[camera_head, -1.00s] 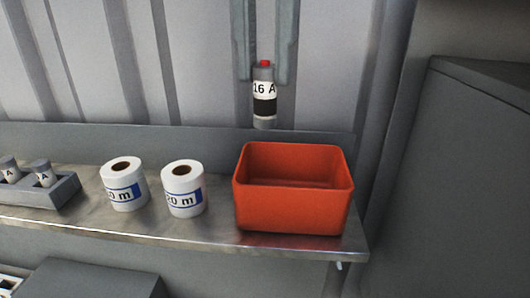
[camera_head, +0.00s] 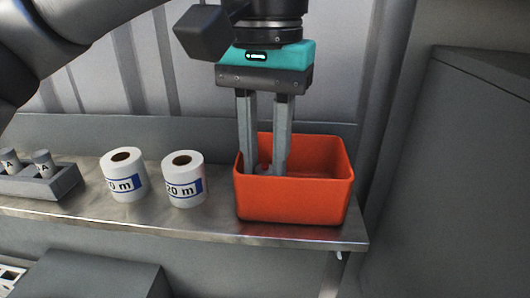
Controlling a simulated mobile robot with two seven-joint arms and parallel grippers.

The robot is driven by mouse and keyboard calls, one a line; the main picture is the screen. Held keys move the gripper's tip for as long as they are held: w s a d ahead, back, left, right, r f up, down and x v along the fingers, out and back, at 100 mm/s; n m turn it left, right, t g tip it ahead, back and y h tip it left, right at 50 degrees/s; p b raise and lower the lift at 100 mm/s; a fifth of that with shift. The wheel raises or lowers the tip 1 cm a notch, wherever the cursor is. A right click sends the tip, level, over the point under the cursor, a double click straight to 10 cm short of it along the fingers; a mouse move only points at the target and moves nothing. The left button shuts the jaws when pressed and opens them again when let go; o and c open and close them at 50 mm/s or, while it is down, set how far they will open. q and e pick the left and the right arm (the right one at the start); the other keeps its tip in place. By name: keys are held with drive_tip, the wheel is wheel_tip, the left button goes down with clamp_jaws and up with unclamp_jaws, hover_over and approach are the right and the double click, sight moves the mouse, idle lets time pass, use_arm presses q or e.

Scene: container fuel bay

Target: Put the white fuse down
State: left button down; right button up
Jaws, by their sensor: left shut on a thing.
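My left gripper (camera_head: 265,167) comes down from above with its two fingers pointing into the orange-red open bin (camera_head: 300,204). It is shut on the white fuse (camera_head: 264,170), of which only a small top part shows between the fingertips. The rest of the fuse is hidden behind the bin's front wall, so I cannot tell whether it touches the bin's floor. The bin stands at the right end of the metal shelf (camera_head: 215,224). My right gripper is not in view.
Two white rolls with blue-marked labels, a left one (camera_head: 124,187) and a right one (camera_head: 185,191), stand left of the bin. A grey holder (camera_head: 58,184) with small grey-and-white cylinders is at the far left. A grey cabinet (camera_head: 460,170) stands to the right. The wall is close behind the shelf.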

sight(266, 169)
use_arm(q)
drive_tip(key=c, duration=1)
unclamp_jaws()
drive_tip(key=shift+f, duration=0.1)
wheel_tip(266, 169, up, 12)
drive_tip(key=shift+r, duration=0.15)
